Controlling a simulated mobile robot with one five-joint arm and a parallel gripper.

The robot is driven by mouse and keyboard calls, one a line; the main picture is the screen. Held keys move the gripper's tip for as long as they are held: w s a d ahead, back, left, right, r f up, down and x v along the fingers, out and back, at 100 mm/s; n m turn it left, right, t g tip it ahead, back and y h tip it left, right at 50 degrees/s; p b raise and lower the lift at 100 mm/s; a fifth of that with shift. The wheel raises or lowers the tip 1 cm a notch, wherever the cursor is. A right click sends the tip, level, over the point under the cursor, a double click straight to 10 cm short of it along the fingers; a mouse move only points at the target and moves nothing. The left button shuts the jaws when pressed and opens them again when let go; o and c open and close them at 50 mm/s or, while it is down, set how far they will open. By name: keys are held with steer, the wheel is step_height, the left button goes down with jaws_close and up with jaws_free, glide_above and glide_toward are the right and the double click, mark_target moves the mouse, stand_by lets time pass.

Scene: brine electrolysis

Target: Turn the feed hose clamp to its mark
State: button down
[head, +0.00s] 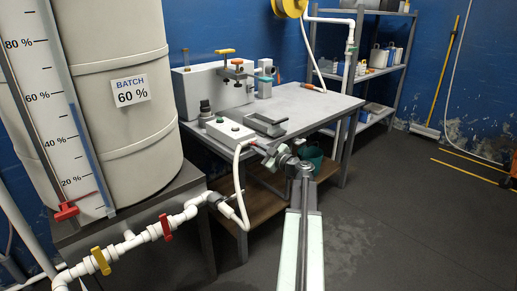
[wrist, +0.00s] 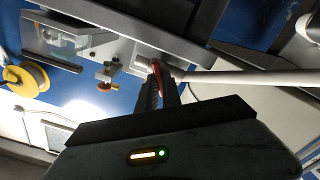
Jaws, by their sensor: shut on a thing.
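The white feed hose (head: 239,180) rises from the pipework to the front edge of the bench, by a small white box (head: 229,131). My gripper (head: 264,148) is at the hose's upper end there. In the wrist view the dark fingers (wrist: 158,82) are shut on a small red part, which I take as the feed hose clamp (wrist: 156,70). The white hose (wrist: 235,76) runs off to the right from it. The fingers hide much of the clamp, and its mark cannot be made out.
The grey bench (head: 310,108) carries a white panel unit (head: 215,88) and a dark grey tray (head: 262,122). A large tank (head: 130,115) and pipes with red and yellow valve handles stand at left.

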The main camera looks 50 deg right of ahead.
steer(key=m, duration=2.2)
steer(key=shift+d+f, duration=0.15)
steer(key=shift+d, duration=0.15)
steer(key=shift+m, duration=0.3)
steer(key=c, duration=1.5)
jaws_free()
steer(key=shift+s, duration=0.1)
